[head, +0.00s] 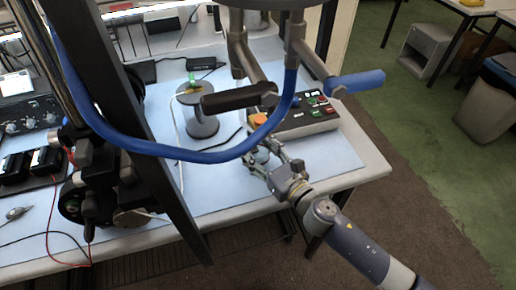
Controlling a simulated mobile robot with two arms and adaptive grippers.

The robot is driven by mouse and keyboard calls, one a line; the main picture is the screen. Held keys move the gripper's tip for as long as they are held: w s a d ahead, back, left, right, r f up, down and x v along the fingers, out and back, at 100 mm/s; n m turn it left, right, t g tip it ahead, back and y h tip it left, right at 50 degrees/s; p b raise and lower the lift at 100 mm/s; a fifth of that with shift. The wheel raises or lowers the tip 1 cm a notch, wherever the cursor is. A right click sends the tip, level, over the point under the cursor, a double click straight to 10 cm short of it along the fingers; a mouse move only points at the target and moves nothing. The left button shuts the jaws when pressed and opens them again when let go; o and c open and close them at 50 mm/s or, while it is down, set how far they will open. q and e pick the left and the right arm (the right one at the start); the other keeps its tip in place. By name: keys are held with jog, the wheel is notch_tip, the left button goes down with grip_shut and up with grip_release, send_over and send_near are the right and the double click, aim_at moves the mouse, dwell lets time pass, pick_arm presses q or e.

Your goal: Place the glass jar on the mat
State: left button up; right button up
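A small pale, rounded object (262,154), possibly the glass jar, shows between the fingers of my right gripper (262,158). An orange piece (257,120) shows just above it, and a blue hose crosses between them, so I cannot tell if they are one thing. My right arm comes in from the lower right, its fingers spread around the pale object; contact is unclear. A light blue mat (225,185) covers much of the table. My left gripper does not show.
A grey spool (203,122) and a button box (308,115) stand on the table. Black devices (32,165) and wires lie at the left.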

jog(key=shift+f, duration=0.2)
jog(key=o, duration=1.3)
jog(key=shift+r, duration=0.2)
jog(key=shift+s+d+f, duration=0.1)
jog(key=shift+s+d, duration=0.1)
jog(key=shift+s, duration=0.05)
jog(key=b+v, duration=0.3)
jog(key=v, duration=0.7)
jog(key=shift+s, duration=0.15)
jog(key=shift+s+d+b, duration=0.3)
jog(key=shift+s+d, duration=0.1)
jog(key=shift+s, duration=0.05)
